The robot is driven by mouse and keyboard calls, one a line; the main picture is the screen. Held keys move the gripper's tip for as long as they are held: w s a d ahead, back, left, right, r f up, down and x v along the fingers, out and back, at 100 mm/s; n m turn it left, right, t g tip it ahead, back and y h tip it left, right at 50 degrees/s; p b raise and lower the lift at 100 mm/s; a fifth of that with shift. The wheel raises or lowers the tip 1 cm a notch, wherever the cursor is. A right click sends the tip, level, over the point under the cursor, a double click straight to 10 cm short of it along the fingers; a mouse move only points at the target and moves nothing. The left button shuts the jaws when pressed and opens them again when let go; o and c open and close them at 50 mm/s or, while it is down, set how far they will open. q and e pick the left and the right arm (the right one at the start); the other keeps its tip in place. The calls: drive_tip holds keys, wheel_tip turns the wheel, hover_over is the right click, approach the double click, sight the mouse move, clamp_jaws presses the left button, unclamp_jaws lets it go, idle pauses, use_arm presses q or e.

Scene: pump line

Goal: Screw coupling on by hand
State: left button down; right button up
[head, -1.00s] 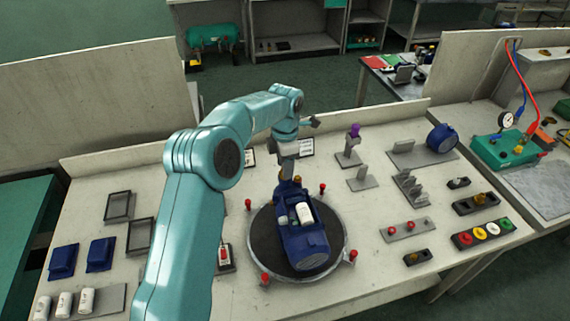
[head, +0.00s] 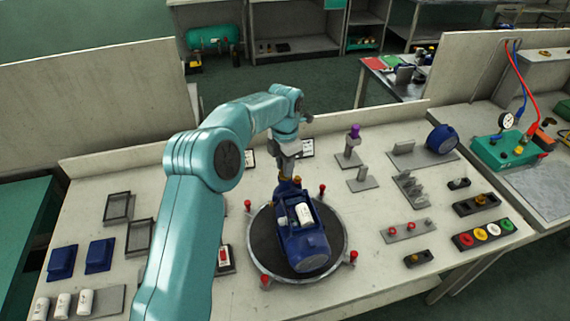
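A blue pump (head: 303,241) with a white cylinder (head: 305,214) on top lies on a round dark turntable (head: 262,243) in the middle of the bench. My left gripper (head: 287,176) points down at the pump's far end, where a small brass-coloured part (head: 297,181) shows. The fingers are small and partly hidden, so I cannot tell whether they hold a coupling. Brass-topped fittings stand in dark holders, one at the right (head: 480,199) and one nearer the front (head: 414,258). My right gripper is not in view.
Red-topped posts (head: 322,190) ring the turntable. Grey stands, one with a purple piece (head: 354,131), are behind right. A button strip (head: 483,235) is at the right. Blue blocks (head: 99,254) and white cylinders (head: 62,305) are at the left. A red-switch box (head: 224,258) sits beside my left arm.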

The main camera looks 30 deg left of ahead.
use_arm(q)
drive_tip(key=shift+r+m+p, duration=0.1)
drive_tip(key=shift+m+p, duration=0.25)
drive_tip(key=shift+m, duration=1.45)
drive_tip(key=c, duration=1.4)
unclamp_jaws()
drive_tip(key=shift+m, duration=0.5)
drive_tip(key=o, duration=0.4)
drive_tip(key=shift+a, duration=0.1)
drive_tip(key=shift+c, duration=0.2)
drive_tip(key=shift+f+n, duration=0.2)
drive_tip(key=shift+n, duration=0.3)
drive_tip(key=n, duration=0.2)
drive_tip(key=shift+n, duration=0.3)
